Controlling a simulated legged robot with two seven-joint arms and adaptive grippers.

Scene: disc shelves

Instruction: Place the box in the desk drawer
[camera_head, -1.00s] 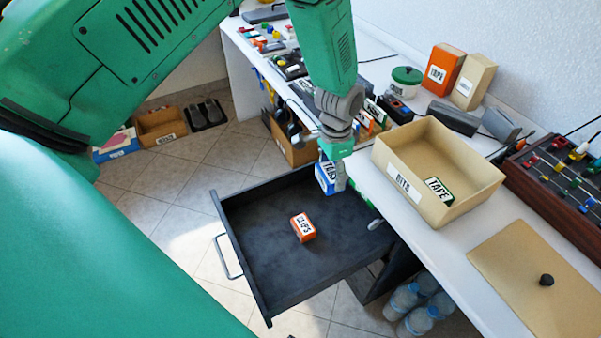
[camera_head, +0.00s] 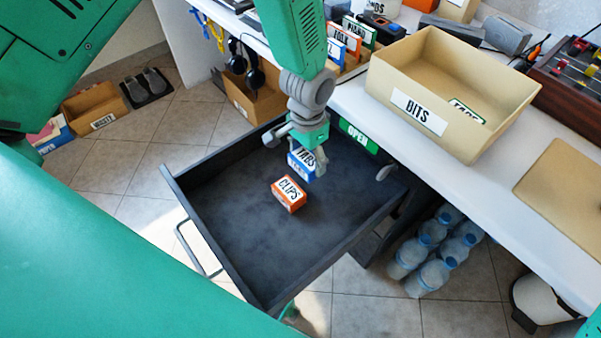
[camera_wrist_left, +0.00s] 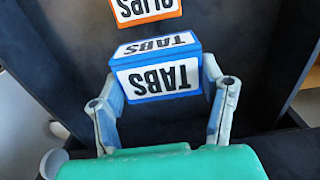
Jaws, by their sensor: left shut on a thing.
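My left gripper (camera_head: 306,165) is shut on a blue and white box marked TABS (camera_head: 302,159), inside the outline of the open dark desk drawer (camera_head: 240,245). In the left wrist view the TABS box (camera_wrist_left: 157,75) sits between the two fingers of the gripper (camera_wrist_left: 160,95). Whether the box touches the drawer floor I cannot tell. An orange and white box marked CLIPS (camera_head: 289,194) lies on the drawer floor just in front of it; it also shows in the left wrist view (camera_wrist_left: 146,10). My right gripper is not in view.
A beige bin marked BITS (camera_head: 450,65) stands on the white desk (camera_head: 365,105) right of the drawer, with a TAPE box inside. Water bottles (camera_head: 430,255) stand below the desk. The drawer's front and left floor are clear.

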